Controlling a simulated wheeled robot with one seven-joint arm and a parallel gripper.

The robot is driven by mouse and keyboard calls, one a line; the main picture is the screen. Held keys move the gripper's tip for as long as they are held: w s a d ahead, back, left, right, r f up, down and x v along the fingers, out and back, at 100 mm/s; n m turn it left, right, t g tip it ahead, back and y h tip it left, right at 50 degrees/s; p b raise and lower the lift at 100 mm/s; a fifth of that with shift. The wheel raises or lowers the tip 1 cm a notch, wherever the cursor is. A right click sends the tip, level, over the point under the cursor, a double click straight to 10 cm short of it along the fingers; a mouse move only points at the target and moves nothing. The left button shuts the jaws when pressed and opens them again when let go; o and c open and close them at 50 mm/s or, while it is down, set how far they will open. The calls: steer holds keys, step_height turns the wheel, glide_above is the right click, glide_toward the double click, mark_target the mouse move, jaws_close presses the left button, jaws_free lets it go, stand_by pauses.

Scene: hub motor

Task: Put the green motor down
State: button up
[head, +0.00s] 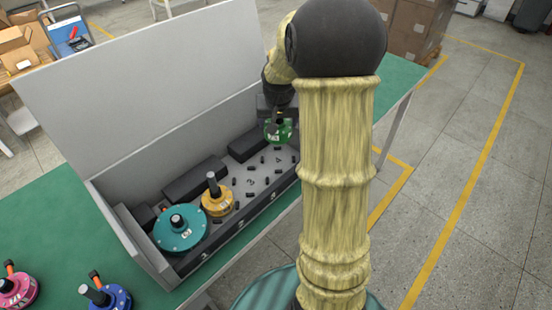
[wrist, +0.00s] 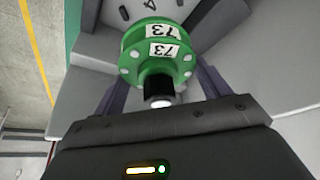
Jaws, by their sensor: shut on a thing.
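The green motor (head: 278,132) is at the right end of the grey box in the head view, below my gripper (head: 277,112). In the wrist view the green motor (wrist: 158,55) shows labels reading 73, and its dark shaft points toward my gripper (wrist: 158,88). My gripper is shut on the motor, with a dark finger on either side of it. The motor appears to be over the box's floor near the far right end. I cannot tell whether it touches the floor.
The open grey box (head: 140,170) has a raised lid (head: 150,75) and stands on a green table (head: 50,215). Inside are a teal motor (head: 180,230), a yellow motor (head: 217,202), black blocks and small pegs. A pink motor (head: 18,290) and a blue motor (head: 108,298) stand outside, at left.

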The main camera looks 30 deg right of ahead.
mark_target(279, 132)
steer(key=shift+f+b, duration=0.3)
steer(key=shift+f, duration=2.75)
steer(key=shift+f, duration=0.1)
steer(key=shift+f, duration=1.75)
steer(key=shift+f+b, duration=0.15)
steer(key=shift+b, duration=0.15)
steer(key=o, duration=1.5)
steer(key=p+v, duration=0.1)
steer(key=v, duration=1.1)
steer(key=shift+s+a, duration=0.1)
